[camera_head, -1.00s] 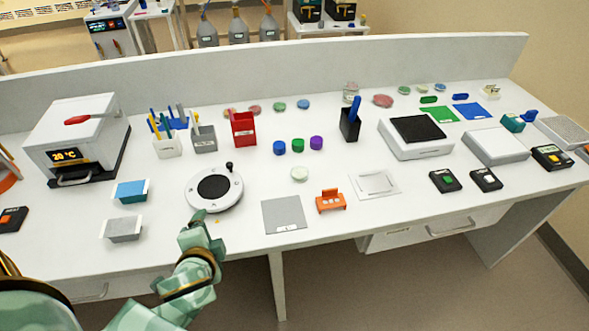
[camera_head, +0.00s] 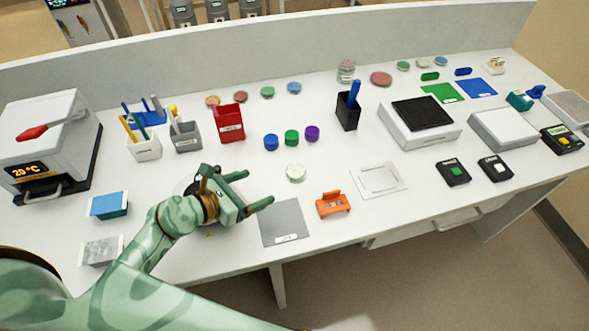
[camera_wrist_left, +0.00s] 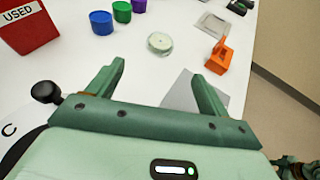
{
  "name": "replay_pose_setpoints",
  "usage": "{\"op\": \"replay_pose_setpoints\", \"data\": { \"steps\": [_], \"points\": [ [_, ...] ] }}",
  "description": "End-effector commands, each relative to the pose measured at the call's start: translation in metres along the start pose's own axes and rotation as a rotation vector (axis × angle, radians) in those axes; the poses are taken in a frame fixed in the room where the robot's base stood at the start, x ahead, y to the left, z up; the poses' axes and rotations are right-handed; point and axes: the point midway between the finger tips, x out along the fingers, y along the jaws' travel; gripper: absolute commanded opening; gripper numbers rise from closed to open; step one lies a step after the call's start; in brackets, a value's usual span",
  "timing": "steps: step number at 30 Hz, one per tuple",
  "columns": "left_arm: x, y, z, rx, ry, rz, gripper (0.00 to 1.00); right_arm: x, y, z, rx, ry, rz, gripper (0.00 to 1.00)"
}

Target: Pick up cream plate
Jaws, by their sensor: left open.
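The cream plate (camera_head: 295,172) is a small round pale disc lying on the white bench, in front of the coloured caps. In the left wrist view the cream plate (camera_wrist_left: 159,43) lies beyond my fingertips, a little above the gap between them. My left gripper (camera_head: 254,190) is open and empty, above the bench to the left of the plate and apart from it. In the left wrist view its two fingers (camera_wrist_left: 160,78) point towards the plate.
Blue (camera_head: 271,142), green (camera_head: 292,137) and purple (camera_head: 312,133) caps stand behind the plate. An orange holder (camera_head: 333,204) and a grey sheet (camera_head: 286,222) lie in front. A red bin (camera_head: 229,123) stands behind left. A round dial device is mostly hidden under my gripper.

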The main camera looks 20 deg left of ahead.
Motion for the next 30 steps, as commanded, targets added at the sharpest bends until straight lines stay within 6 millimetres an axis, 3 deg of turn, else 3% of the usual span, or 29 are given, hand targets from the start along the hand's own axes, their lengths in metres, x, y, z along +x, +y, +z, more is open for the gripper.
{"op": "replay_pose_setpoints", "data": {
  "steps": [3,9,14,22,30],
  "points": [
    [0.032,0.000,0.000,-0.003,-0.004,0.001,0.79,0.005,0.002,0.005,-0.002,-0.008,0.002,0.35],
    [0.069,0.000,-0.001,-0.005,-0.003,0.001,0.79,0.011,0.003,0.004,-0.002,-0.007,0.004,0.35],
    [0.080,0.000,0.000,-0.004,-0.002,0.000,0.79,0.013,0.003,0.003,-0.002,-0.005,0.004,0.35],
    [0.122,-0.001,0.000,-0.005,-0.004,0.001,0.79,0.024,0.001,0.004,-0.001,-0.008,0.001,0.35],
    [0.128,-0.001,0.002,-0.004,-0.003,0.001,0.79,0.025,-0.001,0.003,0.000,-0.005,-0.002,0.35]
  ]
}}
